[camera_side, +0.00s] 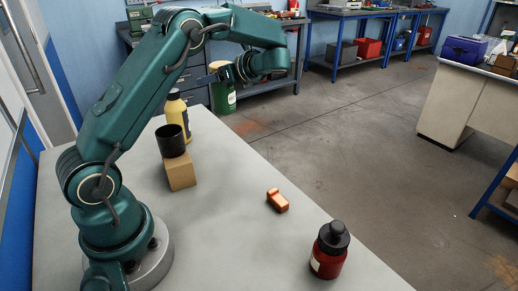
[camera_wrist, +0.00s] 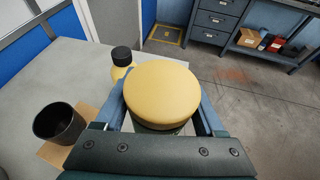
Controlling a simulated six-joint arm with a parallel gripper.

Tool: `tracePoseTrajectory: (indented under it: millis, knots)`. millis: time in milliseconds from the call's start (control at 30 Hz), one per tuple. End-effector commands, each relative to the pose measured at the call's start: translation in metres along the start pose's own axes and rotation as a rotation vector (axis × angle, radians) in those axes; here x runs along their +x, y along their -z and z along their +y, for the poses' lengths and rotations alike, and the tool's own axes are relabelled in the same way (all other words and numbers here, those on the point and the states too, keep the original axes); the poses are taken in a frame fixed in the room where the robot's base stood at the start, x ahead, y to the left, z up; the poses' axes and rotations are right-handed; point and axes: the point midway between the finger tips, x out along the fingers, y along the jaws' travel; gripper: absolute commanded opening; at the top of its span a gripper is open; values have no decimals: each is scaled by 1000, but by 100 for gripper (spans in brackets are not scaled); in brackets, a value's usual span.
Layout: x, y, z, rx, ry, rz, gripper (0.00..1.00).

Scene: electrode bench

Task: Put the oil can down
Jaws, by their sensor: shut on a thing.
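My gripper (camera_side: 224,78) is shut on a green can with a pale label and a yellow lid, which I take for the oil can (camera_side: 223,99). The can hangs upright, or nearly so, off the ground beyond the far edge of the bench in the side view. In the wrist view, the round yellow lid of the oil can (camera_wrist: 165,90) fills the space between the blue fingers of my gripper (camera_wrist: 160,101). The lid hides most of the can's body there.
On the grey bench (camera_side: 225,225) stand a yellow bottle with a black cap (camera_side: 175,112), a black cup (camera_side: 171,141) on a cardboard block (camera_side: 180,172), an orange block (camera_side: 277,200) and a red bottle with a black top (camera_side: 328,252). The bench's middle is clear.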

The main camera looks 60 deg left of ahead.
Motion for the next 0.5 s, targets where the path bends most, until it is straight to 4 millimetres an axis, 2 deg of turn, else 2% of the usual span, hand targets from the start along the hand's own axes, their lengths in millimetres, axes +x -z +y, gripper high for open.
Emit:
tracePoseTrajectory:
  millis: [100,267,500]
  knots:
    - [24,1,5,-31,-76,-2,0]
    - [42,8,12,-44,-112,-2,0]
    - [59,46,13,-43,-113,-2,0]
